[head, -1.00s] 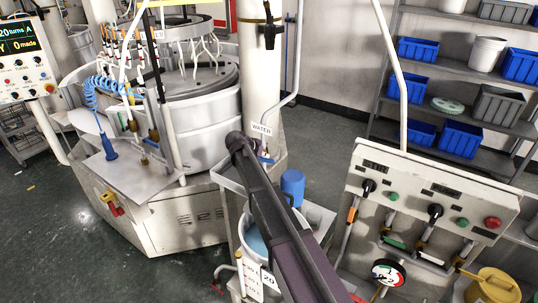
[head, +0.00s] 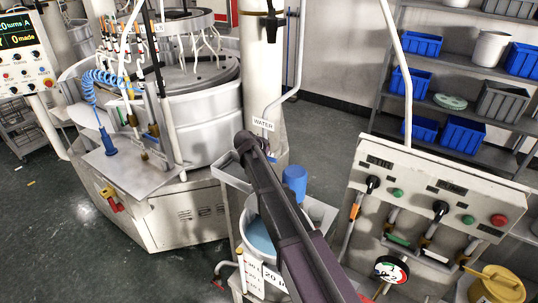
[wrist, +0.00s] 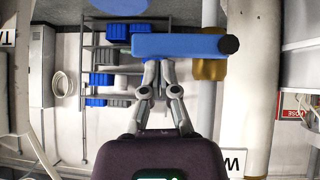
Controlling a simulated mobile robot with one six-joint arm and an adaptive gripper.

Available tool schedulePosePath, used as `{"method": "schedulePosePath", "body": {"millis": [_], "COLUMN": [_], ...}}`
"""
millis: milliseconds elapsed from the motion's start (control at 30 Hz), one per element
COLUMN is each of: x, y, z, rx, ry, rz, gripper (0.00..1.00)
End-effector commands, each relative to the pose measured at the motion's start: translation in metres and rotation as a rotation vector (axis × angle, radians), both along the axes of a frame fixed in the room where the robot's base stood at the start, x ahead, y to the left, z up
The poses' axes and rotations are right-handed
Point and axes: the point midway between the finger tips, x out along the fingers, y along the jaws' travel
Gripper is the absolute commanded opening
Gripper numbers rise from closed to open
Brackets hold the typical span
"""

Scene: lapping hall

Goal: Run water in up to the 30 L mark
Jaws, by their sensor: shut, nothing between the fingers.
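The tank (head: 247,218) stands below my arm in the head view, with blue water (head: 260,238) in it. A white scale strip (head: 253,275) is on its front, beside a card (head: 275,281) reading 20. My arm hides part of the tank, and I cannot read the exact level. In the wrist view, my gripper (wrist: 161,62) is shut and empty, its fingertips at the blue lever (wrist: 180,45) of a brass valve (wrist: 208,68). The lever lies crosswise; I cannot tell whether they touch. A WATER sign (head: 263,124) marks the pipe in the head view.
A blue cylinder (head: 294,180) stands close to the right of my arm. A control panel (head: 430,195) with knobs and a gauge (head: 391,269) is at right. A lapping machine (head: 190,130) stands at left. Shelves (head: 455,105) with blue bins are behind. Open floor lies at lower left.

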Motion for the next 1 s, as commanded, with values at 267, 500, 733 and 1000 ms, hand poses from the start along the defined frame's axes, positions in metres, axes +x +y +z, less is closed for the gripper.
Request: {"method": "schedulePosePath", "body": {"millis": [267, 500, 733, 1000], "x": [-0.001, -0.001, -0.001, -0.01], "y": [0.004, 0.003, 0.002, 0.007], "z": [0.003, 0.015, 0.033, 0.055], "rx": [0.0, 0.0, 0.0, 0.0], "ry": [0.001, -0.001, -0.001, -0.001], "rz": [0.004, 0.003, 0.001, 0.001], "gripper": [0.0, 0.0, 0.0, 0.0]}}
